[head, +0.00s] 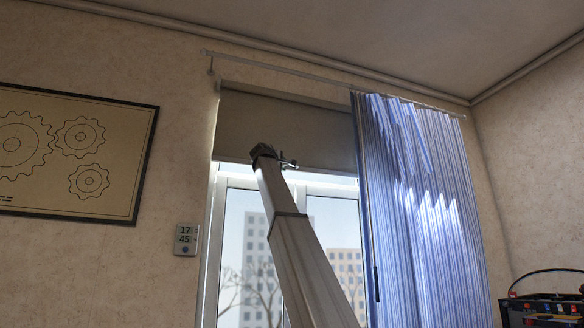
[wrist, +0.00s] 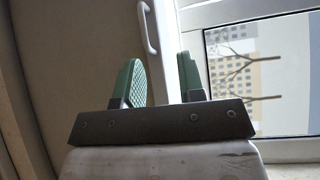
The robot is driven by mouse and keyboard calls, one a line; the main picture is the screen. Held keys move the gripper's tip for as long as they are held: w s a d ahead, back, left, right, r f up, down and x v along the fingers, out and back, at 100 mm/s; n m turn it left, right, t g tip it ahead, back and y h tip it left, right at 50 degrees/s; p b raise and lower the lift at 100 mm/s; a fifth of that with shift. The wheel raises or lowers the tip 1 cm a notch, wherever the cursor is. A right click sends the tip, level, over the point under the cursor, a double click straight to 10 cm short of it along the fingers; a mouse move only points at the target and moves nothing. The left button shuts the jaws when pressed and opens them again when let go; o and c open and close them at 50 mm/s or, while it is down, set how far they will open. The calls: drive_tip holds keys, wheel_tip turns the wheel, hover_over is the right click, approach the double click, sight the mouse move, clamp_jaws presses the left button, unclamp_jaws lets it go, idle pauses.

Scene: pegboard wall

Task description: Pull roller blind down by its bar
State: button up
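The roller blind (head: 300,117) is a grey-beige sheet covering the top part of the window; its bottom edge carries a pale bar (head: 328,172). In the wrist view, which is turned sideways, the blind (wrist: 75,60) fills the left side and the white bar (wrist: 168,40) runs along its edge. A white curved handle (wrist: 148,28) is on the bar. My gripper (head: 290,163) is up near the blind's lower edge. In the wrist view its green fingers (wrist: 160,57) are apart, one on each side of the bar's line, with the handle beyond the fingertips. No contact shows.
A blue striped curtain (head: 425,200) hangs from a rod (head: 290,72) at the window's right. A gear poster (head: 75,152) and a small display (head: 186,239) are on the wall at left. The window pane (head: 245,260) below the blind is uncovered.

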drive_tip(key=x, duration=0.3)
drive_tip(key=r+x, duration=0.1)
drive_tip(key=x, duration=0.3)
drive_tip(key=r+x, duration=0.1)
drive_tip(key=x, duration=0.2)
drive_tip(key=shift+d+r, duration=0.2)
drive_tip(key=shift+s, duration=0.1)
clamp_jaws()
